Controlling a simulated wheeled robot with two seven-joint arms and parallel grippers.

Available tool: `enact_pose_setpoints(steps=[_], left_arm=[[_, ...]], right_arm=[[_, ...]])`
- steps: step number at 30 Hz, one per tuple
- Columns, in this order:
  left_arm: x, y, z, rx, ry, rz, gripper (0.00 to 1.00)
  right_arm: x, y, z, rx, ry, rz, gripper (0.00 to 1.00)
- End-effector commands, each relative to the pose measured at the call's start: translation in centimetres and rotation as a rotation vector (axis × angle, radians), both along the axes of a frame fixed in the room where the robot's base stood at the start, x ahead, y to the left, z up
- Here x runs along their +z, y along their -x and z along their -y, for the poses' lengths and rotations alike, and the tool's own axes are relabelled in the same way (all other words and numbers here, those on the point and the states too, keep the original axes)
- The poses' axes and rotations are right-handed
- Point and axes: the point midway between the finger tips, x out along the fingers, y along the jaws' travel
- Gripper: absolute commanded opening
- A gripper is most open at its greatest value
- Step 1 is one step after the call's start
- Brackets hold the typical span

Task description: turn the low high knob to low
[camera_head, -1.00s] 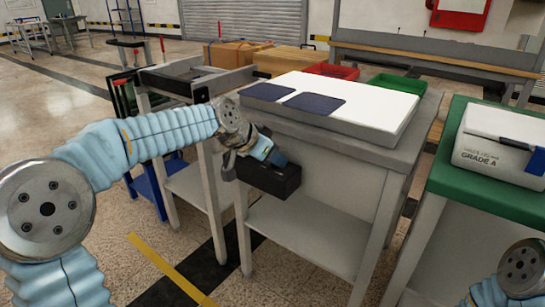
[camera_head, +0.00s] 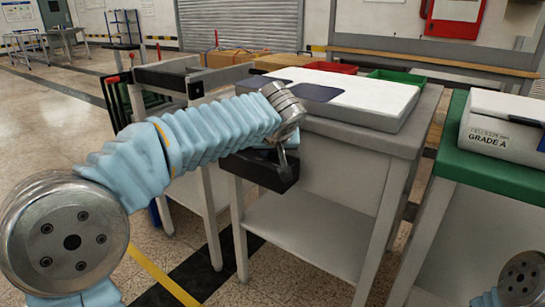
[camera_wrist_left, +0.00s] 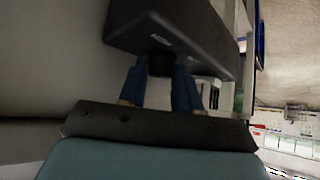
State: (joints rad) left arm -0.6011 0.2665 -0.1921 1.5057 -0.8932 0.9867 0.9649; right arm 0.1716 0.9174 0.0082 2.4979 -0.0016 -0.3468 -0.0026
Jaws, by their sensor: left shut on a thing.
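A black control box (camera_head: 262,170) hangs under the front edge of the grey table. In the left wrist view the box (camera_wrist_left: 180,28) fills the top, with small unreadable markings on its face. A dark round knob (camera_wrist_left: 160,66) sticks out from that face. My left gripper (camera_wrist_left: 160,75) has its two blue fingers on either side of the knob and is shut on it. In the head view my wrist mostly hides the left gripper and the knob. The knob's pointed setting cannot be read. My right gripper is out of view.
On the grey table (camera_head: 400,139) lies a white board (camera_head: 370,98) with dark blue sheets (camera_head: 313,92). Red (camera_head: 331,67) and green (camera_head: 396,78) trays stand behind. A green-topped table (camera_head: 490,180) with a white box (camera_head: 500,140) is at right.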

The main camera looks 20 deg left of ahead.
Motion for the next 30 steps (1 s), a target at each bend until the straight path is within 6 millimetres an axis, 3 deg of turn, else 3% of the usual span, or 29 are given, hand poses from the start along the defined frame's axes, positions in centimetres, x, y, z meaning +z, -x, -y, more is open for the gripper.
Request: enact_pose_setpoints(steps=[9,25,26,30], left_arm=[[-0.32,0.01,0.21,0.118,-0.001,-0.008,0.02],[-0.33,0.04,0.23,0.142,0.000,-0.011,0.02],[-0.35,0.04,0.23,0.142,0.000,-0.011,0.36],[-0.28,0.01,0.21,0.141,0.000,-0.008,0.57]], right_arm=[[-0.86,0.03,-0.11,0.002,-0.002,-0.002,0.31],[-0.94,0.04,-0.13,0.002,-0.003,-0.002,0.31],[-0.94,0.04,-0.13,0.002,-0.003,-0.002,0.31],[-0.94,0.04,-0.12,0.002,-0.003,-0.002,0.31]])
